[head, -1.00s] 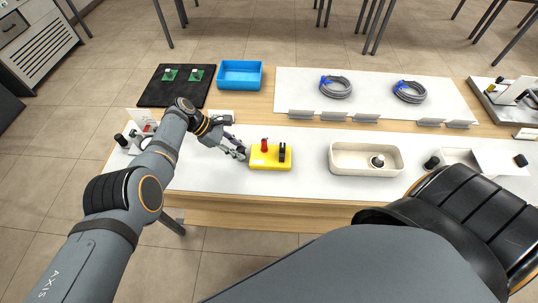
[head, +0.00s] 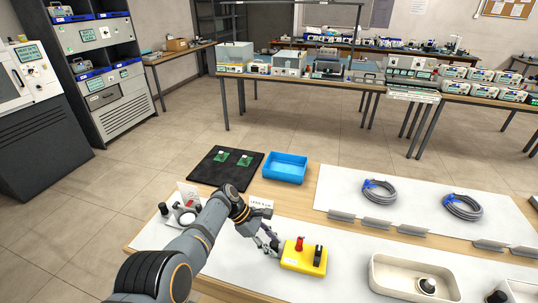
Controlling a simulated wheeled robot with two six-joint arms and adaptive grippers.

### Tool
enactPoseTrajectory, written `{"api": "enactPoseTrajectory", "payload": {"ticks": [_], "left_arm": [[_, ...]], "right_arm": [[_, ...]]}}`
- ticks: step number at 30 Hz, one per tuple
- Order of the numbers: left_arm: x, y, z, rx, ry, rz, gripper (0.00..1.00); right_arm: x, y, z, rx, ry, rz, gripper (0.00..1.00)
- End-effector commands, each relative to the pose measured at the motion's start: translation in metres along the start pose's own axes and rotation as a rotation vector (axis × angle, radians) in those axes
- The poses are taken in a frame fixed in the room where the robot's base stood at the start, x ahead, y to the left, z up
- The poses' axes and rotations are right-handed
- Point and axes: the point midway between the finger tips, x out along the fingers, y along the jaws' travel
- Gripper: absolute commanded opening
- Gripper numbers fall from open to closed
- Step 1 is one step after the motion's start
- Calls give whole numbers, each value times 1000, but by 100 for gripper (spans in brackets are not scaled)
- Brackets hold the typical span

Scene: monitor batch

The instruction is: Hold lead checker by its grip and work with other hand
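The yellow lead checker (head: 298,262) sits on the white worktop near the front of the bench. A red part (head: 299,244) and a black part (head: 318,255) stand up from its top. My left gripper (head: 273,246) is low beside the checker's left end, its fingertips close to that edge. I cannot tell whether the fingers touch it or how far apart they are. My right gripper is not in view.
Behind are a blue bin (head: 285,167), a black mat (head: 207,177) with two green boards, and cable coils (head: 380,191). White worktop is clear between checker and tray.

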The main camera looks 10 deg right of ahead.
Motion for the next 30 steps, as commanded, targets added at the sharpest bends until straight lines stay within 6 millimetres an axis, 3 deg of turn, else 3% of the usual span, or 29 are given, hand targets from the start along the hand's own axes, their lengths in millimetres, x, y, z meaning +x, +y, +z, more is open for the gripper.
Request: {"api": "enactPoseTrajectory", "payload": {"ticks": [3, 12, 17, 21, 30], "left_arm": [[-1, 1, 0, 1, 0, 2, 54], [-2, 2, 1, 2, 0, 4, 54], [-13, 3, 1, 4, -2, 7, 54], [-31, 1, 0, 3, 0, 8, 54], [-103, 1, 0, 1, 3, 4, 54]], "right_arm": [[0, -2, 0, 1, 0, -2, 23], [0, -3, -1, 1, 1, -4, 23], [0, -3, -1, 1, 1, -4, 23], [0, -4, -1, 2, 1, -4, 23], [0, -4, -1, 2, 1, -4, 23]]}}
